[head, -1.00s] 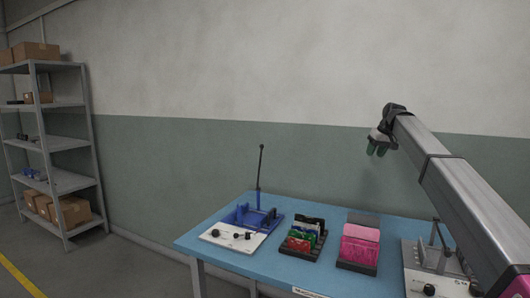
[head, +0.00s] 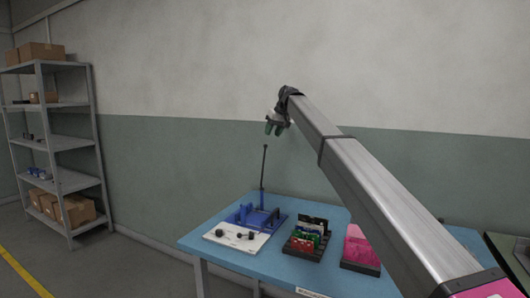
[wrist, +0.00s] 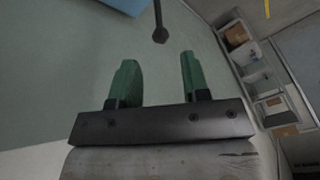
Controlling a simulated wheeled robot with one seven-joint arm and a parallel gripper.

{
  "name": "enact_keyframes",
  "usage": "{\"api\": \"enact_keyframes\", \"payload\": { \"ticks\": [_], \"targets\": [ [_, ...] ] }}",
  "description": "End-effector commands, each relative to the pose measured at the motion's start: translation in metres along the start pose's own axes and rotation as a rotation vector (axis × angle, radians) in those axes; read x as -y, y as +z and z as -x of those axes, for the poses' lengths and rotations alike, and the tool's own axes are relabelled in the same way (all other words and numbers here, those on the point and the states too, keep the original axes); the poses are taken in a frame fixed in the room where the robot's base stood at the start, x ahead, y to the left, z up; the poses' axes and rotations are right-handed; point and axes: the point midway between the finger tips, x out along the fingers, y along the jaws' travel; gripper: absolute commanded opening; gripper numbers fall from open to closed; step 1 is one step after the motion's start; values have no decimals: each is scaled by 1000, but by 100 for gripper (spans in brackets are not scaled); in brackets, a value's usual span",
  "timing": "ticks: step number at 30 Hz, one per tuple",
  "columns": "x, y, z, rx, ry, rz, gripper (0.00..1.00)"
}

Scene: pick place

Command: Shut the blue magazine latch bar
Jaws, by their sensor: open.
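The blue magazine (head: 257,217) sits at the left part of the blue table, behind a white panel with black knobs. Its latch bar (head: 263,178) is a thin dark rod with a small knob at the top, standing nearly upright. My gripper (head: 274,128) is above the rod's top and slightly right of it in the head view, apart from it. In the wrist view my gripper (wrist: 161,78) has two green fingers spread wide with nothing between them. The bar's knob end (wrist: 160,36) shows beyond the fingertips there.
A rack of green and red cards (head: 307,237) stands right of the magazine on the blue table (head: 222,262). A rack of pink cards (head: 360,248) stands further right, partly behind my arm. Grey shelving with boxes (head: 58,150) is at far left. The wall is behind.

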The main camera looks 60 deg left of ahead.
Motion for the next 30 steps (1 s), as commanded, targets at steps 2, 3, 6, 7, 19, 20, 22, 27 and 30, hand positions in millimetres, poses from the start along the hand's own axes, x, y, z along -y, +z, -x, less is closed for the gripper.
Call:
{"api": "enact_keyframes", "payload": {
  "ticks": [2,3,6,7,19,20,22,27,30],
  "targets": [
    [0,0,-7,1,0,0,43],
    [0,0,-11,1,0,0,43],
    [0,1,-25,2,0,0,43],
    [0,1,-30,3,-1,0,43],
    [-1,0,-94,1,0,0,43],
    [-1,1,-97,1,0,0,43],
    [-1,1,-101,1,0,0,43],
    [-1,1,-104,0,0,0,43],
    [-1,1,-103,0,0,0,43]
  ]
}}
